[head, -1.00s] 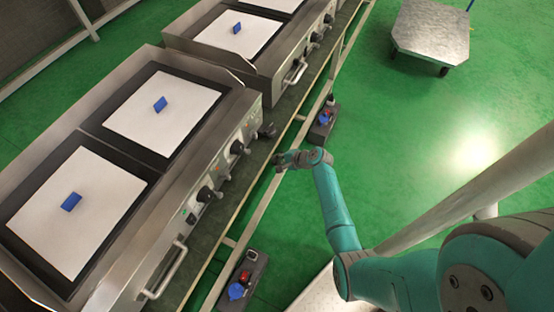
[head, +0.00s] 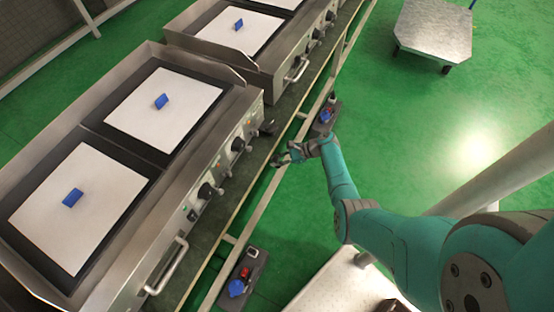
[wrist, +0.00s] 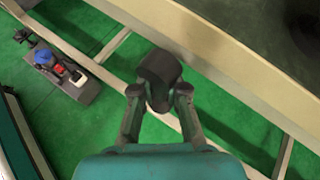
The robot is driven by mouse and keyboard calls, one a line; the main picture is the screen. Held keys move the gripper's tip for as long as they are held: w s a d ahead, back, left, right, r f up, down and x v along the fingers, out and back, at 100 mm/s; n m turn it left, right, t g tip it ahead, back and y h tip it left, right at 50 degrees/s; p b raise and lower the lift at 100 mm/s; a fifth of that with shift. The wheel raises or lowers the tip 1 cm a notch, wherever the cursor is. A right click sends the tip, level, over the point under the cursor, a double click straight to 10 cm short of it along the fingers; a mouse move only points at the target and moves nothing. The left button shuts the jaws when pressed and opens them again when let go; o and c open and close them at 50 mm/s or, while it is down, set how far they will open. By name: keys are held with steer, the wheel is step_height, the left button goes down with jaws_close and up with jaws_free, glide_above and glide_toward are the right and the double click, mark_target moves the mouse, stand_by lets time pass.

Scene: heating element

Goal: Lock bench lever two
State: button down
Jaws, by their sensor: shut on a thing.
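My gripper (wrist: 158,95) is shut on a dark, rounded, block-like thing (wrist: 158,72), which looks like the end of a lever handle. Its fingers lie on either side of it in the wrist view. In the head view my gripper (head: 281,159) is at the front edge of the bench (head: 237,204), low beside its rail. The held thing is too small there to make out clearly. I cannot tell from the frames which lever number it is.
A stove with dark knobs (head: 238,145) and a bar handle (head: 167,266) stands on the bench. Grey boxes with red and blue parts (head: 242,277) (wrist: 62,75) lie beside the rail. A metal cart (head: 433,30) stands at the top right; green floor between is clear.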

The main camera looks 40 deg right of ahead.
steer(key=shift+m+y, duration=0.3)
steer(key=shift+y, duration=0.1)
steer(key=shift+s+a, duration=0.1)
stand_by(0.3)
steer(key=c, duration=1.4)
jaws_free()
steer(key=shift+c, duration=0.2)
steer(key=v, duration=1.2)
steer(key=shift+f, duration=0.15)
steer(key=shift+f, duration=0.1)
